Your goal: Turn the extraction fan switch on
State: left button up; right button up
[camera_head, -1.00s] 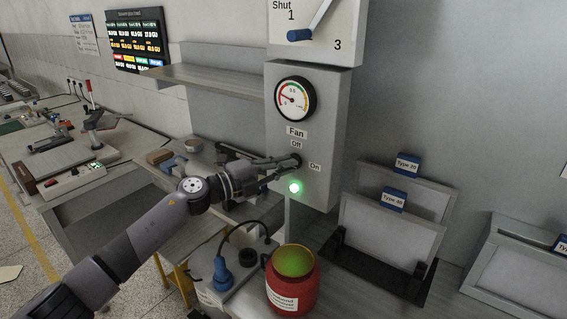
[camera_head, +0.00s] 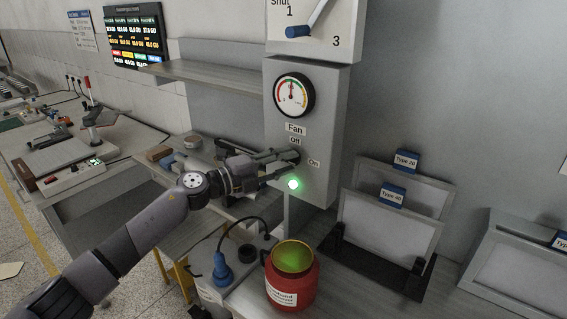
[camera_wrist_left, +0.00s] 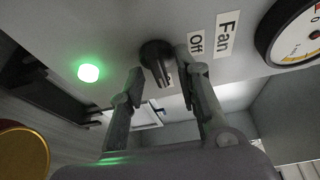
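The fan switch (camera_head: 294,156) is a dark rotary knob on a grey wall box (camera_head: 318,130), between the "Off" (camera_head: 295,141) and "On" (camera_head: 314,163) labels. In the left wrist view the knob (camera_wrist_left: 157,60) has its ridged handle pointing away from "Off" (camera_wrist_left: 196,42). My left gripper (camera_head: 284,164) is at the knob, partly covering it. In the left wrist view the left gripper (camera_wrist_left: 166,76) is open, with a finger on each side of the knob and gaps visible. A green lamp (camera_head: 293,183) below the switch is lit. My right gripper is out of view.
A gauge (camera_head: 294,95) is above the switch, its needle pointing up. A red pot (camera_head: 291,281) and a grey unit with a blue plug (camera_head: 222,270) stand below. Framed panels (camera_head: 391,225) stand to the right. A shelf (camera_head: 215,80) is at upper left.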

pick_arm(q)
jog(key=shift+s+a+f, duration=0.1)
jog(key=shift+s+a, duration=0.1)
jog(key=shift+a, duration=0.3)
jog(key=v, duration=1.1)
